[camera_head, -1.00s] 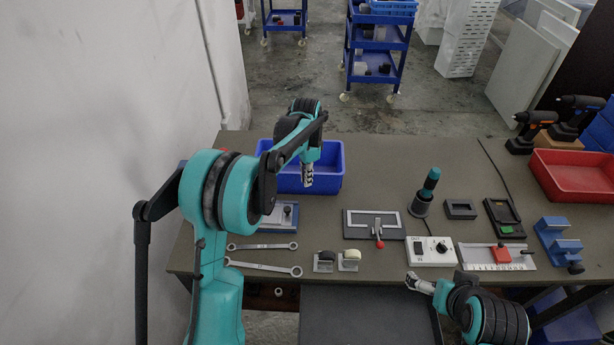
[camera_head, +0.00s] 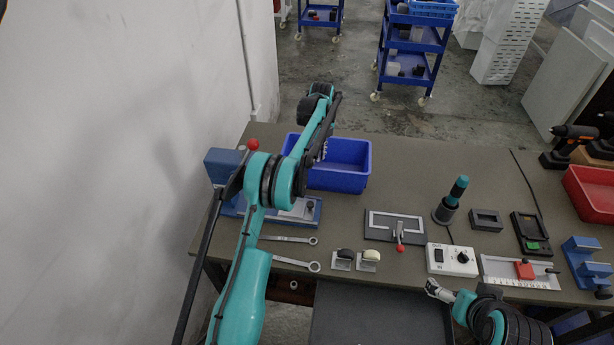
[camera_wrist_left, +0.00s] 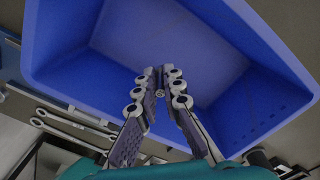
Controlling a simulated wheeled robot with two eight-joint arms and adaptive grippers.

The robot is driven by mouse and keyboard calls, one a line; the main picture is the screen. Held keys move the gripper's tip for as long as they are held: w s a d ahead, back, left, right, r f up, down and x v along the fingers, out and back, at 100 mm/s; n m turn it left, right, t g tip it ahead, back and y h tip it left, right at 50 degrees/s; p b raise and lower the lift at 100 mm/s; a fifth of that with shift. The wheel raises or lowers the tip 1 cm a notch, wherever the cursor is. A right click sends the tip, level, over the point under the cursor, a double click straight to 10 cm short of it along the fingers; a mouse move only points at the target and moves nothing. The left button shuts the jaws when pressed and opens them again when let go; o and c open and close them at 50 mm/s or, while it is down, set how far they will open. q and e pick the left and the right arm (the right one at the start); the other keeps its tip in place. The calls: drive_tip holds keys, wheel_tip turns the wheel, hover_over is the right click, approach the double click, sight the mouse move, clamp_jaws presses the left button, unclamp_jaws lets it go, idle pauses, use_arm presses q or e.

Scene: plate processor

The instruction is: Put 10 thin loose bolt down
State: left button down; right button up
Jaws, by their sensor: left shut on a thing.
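My left gripper (camera_head: 322,150) is over the left part of the blue bin (camera_head: 350,183), partly hidden by its own arm. In the left wrist view its fingers (camera_wrist_left: 160,85) are closed together, with a small round metal end of a bolt (camera_wrist_left: 160,94) just showing between them. The rest of the bolt is hidden by the fingers. The bin's blue walls (camera_wrist_left: 70,65) and floor lie beyond the fingertips, and no other bolts can be made out inside. My right gripper (camera_head: 437,290) is low at the table's front edge; its jaw opening is too small to tell.
Two wrenches (camera_head: 290,239) lie left of two small blocks (camera_head: 343,259). A framed plate with a red-knobbed lever (camera_head: 395,226), a white control box (camera_head: 452,260) and a teal-handled tool (camera_head: 452,200) stand right of them. A blue device (camera_head: 225,165) with a red ball stands left of the bin.

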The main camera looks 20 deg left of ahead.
use_arm(q)
drive_tip(key=s+a+f, duration=0.1)
drive_tip(key=a, duration=0.1)
drive_tip(key=s+a+f+b, duration=0.1)
drive_tip(key=s+f, duration=0.1)
drive_tip(key=s+a+f+b, duration=0.1)
drive_tip(key=a, duration=0.1)
drive_tip(key=shift+s+a+f, duration=0.2)
drive_tip(key=shift+a, duration=0.1)
wheel_tip(320, 180, down, 4)
drive_tip(key=shift+f+b, duration=0.1)
drive_tip(key=shift+b, duration=0.85)
drive_tip(key=c, duration=2.1)
unclamp_jaws()
drive_tip(key=shift+f, duration=0.1)
drive_tip(key=o, duration=0.4)
drive_tip(key=shift+r, duration=0.2)
